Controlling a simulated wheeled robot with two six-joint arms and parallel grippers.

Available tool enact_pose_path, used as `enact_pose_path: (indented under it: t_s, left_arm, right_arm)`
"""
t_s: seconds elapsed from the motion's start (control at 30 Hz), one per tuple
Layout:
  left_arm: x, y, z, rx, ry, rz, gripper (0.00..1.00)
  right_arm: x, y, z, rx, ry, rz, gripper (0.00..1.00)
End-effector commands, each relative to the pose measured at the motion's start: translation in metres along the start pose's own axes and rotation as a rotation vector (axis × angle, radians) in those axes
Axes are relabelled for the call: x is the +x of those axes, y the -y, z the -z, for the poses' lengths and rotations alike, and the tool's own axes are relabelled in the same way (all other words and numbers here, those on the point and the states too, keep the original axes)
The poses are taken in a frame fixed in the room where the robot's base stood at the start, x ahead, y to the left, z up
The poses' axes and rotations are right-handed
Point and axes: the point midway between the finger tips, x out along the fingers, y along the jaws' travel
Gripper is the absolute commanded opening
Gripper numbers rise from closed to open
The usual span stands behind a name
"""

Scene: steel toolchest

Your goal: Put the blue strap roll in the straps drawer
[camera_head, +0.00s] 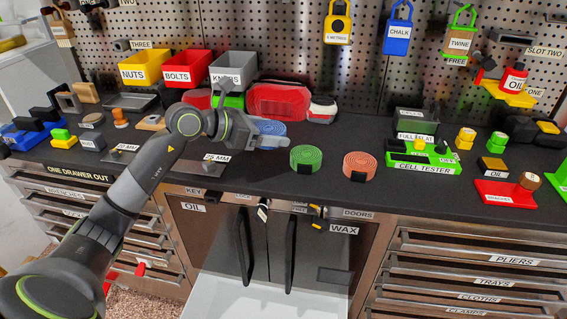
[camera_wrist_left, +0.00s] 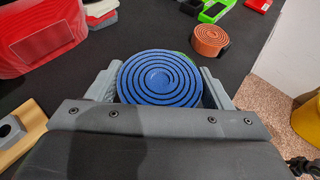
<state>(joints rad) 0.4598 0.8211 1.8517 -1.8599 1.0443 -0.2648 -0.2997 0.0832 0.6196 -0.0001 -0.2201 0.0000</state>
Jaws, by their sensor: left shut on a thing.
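The blue strap roll (camera_head: 268,127) is a flat spiral coil over the dark worktop, behind the green roll in the head view. My left gripper (camera_head: 272,141) is shut on it from the near side. In the left wrist view the blue roll (camera_wrist_left: 160,78) sits between the two grey fingers, its coiled face showing. I cannot tell whether the roll touches the worktop. Drawer banks stand below at left (camera_head: 130,228) and right (camera_head: 470,262); all the drawers that show look closed. I read no straps label. My left arm covers part of the left bank. My right gripper is not in view.
A green strap roll (camera_head: 306,158) and an orange strap roll (camera_head: 359,166) lie on the worktop right of my gripper. A red case (camera_head: 278,101) stands behind it. The green cell tester tray (camera_head: 422,163) is further right. Cabinet doors (camera_head: 265,240) are below.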

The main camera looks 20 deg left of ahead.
Motion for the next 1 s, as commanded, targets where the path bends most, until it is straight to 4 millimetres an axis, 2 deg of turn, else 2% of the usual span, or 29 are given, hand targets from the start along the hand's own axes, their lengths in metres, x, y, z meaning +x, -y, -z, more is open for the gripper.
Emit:
enact_pose_path:
  t_s: [0.1, 0.5, 0.93, 0.97, 1.0]
  left_arm:
    - [0.009, 0.001, 0.022, -0.006, -0.001, 0.002, 0.49]
    - [0.028, 0.001, 0.067, -0.003, 0.000, 0.001, 0.49]
    - [0.032, 0.001, 0.077, 0.001, 0.001, 0.000, 0.49]
    - [0.032, 0.001, 0.077, 0.001, 0.000, 0.000, 0.75]
    - [0.031, 0.001, 0.076, 0.001, 0.000, 0.000, 0.80]
  right_arm:
    - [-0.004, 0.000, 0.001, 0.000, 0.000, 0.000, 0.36]
    - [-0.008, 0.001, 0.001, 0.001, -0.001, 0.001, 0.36]
    - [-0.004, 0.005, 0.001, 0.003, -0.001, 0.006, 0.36]
    - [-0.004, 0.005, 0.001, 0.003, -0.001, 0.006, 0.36]
    - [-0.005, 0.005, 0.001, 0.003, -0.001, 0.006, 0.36]
